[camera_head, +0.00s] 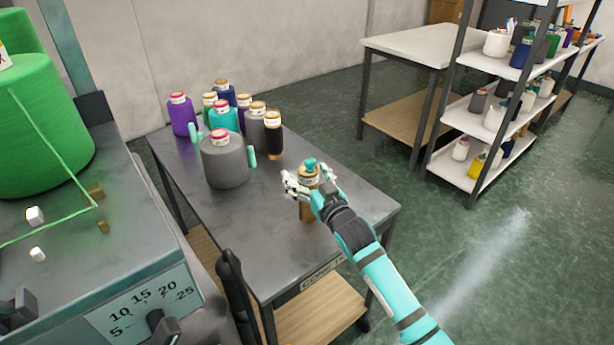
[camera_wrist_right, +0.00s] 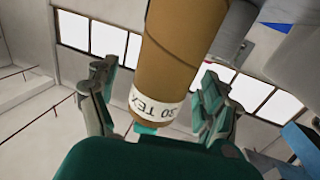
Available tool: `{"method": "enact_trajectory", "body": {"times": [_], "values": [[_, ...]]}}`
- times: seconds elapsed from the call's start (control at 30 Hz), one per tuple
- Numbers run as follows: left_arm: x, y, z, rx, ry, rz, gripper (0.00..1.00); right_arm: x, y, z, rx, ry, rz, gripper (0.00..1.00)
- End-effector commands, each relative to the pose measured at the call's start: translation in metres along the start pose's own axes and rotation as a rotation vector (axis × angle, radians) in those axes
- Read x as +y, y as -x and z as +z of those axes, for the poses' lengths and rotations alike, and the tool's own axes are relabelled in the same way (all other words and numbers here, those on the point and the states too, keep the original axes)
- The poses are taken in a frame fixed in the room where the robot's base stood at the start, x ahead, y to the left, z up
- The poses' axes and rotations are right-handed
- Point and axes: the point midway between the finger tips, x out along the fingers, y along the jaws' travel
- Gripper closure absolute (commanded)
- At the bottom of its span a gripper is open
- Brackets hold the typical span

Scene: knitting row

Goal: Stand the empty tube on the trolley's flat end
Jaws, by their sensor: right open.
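The brown cardboard tube (camera_head: 308,210) with a white label band is upright at the near right end of the trolley (camera_head: 350,205). Its foot appears to meet the grey top, though the exact contact is hard to tell. My right gripper (camera_head: 309,182) is open around the tube's upper part. In the right wrist view, the tube (camera_wrist_right: 178,65) stands between the spread fingers of my right gripper (camera_wrist_right: 158,105), with gaps showing beside it. The label reads "30 TEX". My left gripper is not in view.
Several yarn cones, including a large grey one (camera_head: 224,165) and a purple one (camera_head: 181,115), crowd the trolley's far end. Green cones (camera_head: 40,125) and a machine with a dial scale (camera_head: 150,300) are at left. A shelf rack (camera_head: 480,120) stands at right beyond open floor.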

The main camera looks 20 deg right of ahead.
Motion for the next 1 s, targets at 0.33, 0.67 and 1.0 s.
{"method": "enact_trajectory", "body": {"times": [0.33, 0.67, 1.0], "values": [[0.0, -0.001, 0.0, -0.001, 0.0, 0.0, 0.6, 0.0, 0.024, 0.0, -0.001, 0.0, 0.0, 0.18], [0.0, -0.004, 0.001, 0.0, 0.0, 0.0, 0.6, 0.0, 0.093, 0.0, -0.002, 0.0, -0.001, 0.18], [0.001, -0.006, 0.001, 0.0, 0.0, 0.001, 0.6, 0.0, 0.12, -0.002, 0.0, 0.0, 0.0, 0.18]]}}
